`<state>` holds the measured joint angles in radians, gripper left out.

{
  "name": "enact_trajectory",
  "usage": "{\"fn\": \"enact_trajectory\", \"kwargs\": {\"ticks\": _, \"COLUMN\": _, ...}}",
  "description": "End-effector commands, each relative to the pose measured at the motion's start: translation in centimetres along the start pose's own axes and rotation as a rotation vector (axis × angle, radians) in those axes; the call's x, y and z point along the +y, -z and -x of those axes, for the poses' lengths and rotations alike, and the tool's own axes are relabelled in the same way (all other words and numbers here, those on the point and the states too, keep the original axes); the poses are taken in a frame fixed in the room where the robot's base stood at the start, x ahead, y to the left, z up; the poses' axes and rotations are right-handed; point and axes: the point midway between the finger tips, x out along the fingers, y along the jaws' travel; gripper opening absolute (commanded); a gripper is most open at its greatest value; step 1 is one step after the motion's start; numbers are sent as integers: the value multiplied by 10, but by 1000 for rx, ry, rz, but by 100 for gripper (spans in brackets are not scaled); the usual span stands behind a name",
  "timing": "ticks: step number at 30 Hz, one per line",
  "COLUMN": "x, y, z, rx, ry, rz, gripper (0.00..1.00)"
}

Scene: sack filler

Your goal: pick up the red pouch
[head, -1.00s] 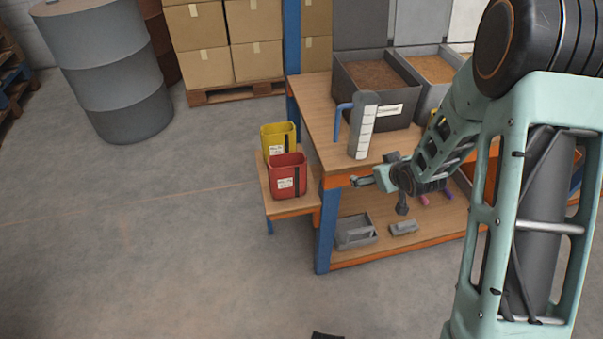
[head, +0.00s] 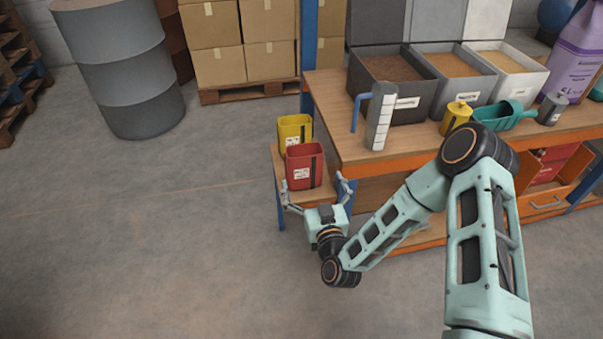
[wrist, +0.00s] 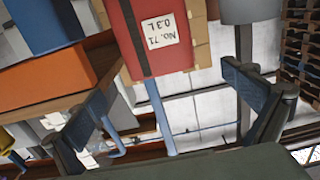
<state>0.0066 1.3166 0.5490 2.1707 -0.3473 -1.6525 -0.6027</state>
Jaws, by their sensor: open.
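The red pouch (head: 304,167) stands upright on a small wooden side shelf (head: 284,211) at the left end of the workbench. It has a dark vertical stripe and a white label. My gripper (head: 318,185) is open in front of the pouch, with one finger towards each side of it. In the wrist view the red pouch (wrist: 145,30) shows between the spread fingers (wrist: 170,100), its label reading No. 71, 0.3 L. The pouch appears beyond the fingertips, and I cannot tell if either finger touches it.
A yellow pouch (head: 294,128) stands directly behind the red one. The workbench (head: 335,125) to the right holds a grey measuring column (head: 380,115), bins (head: 400,105), a yellow container (head: 455,117) and a teal scoop (head: 503,115). The floor left of the shelf is clear.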

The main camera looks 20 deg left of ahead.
Motion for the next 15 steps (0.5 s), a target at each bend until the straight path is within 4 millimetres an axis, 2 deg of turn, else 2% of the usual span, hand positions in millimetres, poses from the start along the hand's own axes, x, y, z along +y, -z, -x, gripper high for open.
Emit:
{"fn": "enact_trajectory", "kwargs": {"ticks": 7, "x": 0, "y": 2, "z": -39, "rx": 8, "ry": -5, "rz": -6, "gripper": 100}}
{"fn": "enact_trajectory", "kwargs": {"ticks": 15, "x": 1, "y": 2, "z": -62, "rx": 7, "ry": -4, "rz": -5, "gripper": 100}}
